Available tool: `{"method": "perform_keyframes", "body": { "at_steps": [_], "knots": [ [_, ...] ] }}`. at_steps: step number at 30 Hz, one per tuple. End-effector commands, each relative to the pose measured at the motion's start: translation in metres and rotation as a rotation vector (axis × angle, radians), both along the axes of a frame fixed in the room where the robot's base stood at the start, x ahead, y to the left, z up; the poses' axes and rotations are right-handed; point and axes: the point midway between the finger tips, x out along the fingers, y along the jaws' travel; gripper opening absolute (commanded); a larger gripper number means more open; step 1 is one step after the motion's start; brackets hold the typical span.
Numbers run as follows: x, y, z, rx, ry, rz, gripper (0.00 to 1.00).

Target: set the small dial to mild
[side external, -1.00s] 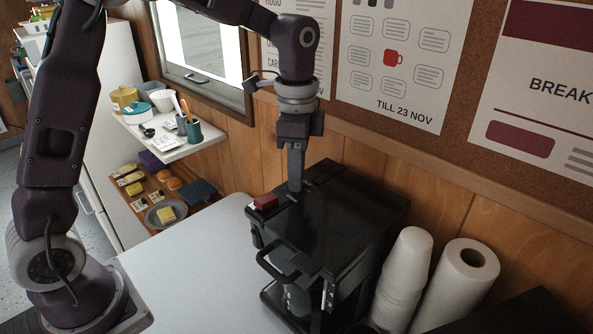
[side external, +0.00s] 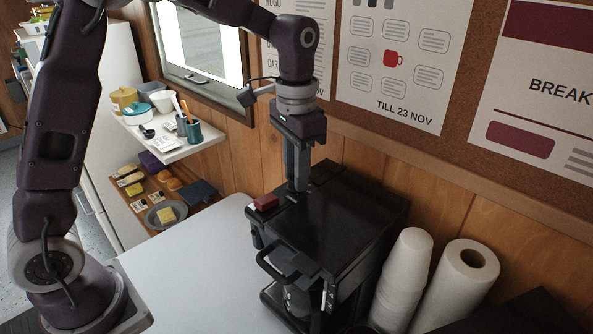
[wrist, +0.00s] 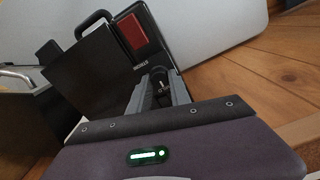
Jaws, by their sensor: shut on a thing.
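The small dial (wrist: 161,92) is a dark knob on top of the black coffee machine (side external: 335,222). In the wrist view it shows partly between my two grey fingers, and its pointer and markings cannot be read. My gripper (side external: 297,187) points straight down at the back left of the machine's top, with its fingertips at the surface. In the wrist view my gripper (wrist: 158,82) is shut on the dial. The fingers hide most of it in the side view, so its setting cannot be told.
A red switch (side external: 265,201) sits at the machine's left edge, close to my fingers. A handle (side external: 280,268) sticks out at the front. Stacked white cups (side external: 407,265) and a paper roll (side external: 465,270) stand on the right. The pale table (side external: 195,275) is clear on the left.

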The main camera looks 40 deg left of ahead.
Motion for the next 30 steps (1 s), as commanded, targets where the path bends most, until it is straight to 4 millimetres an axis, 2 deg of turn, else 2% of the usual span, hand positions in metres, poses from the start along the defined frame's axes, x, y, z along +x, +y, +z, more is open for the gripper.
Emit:
{"method": "perform_keyframes", "body": {
  "at_steps": [15,16,19,27,30],
  "knots": [
    [0.001,-0.0004,0.0016,-0.002,-0.006,0.021,0.0],
    [0.001,-0.0004,0.0016,-0.002,-0.006,0.021,0.26],
    [0.0008,-0.0003,0.0013,-0.001,-0.005,0.02,0.45],
    [0.0004,-0.0001,0.0007,-0.001,-0.002,0.019,0.45],
    [0.0011,-0.0001,0.0085,-0.001,-0.005,0.019,0.45]
  ]
}}
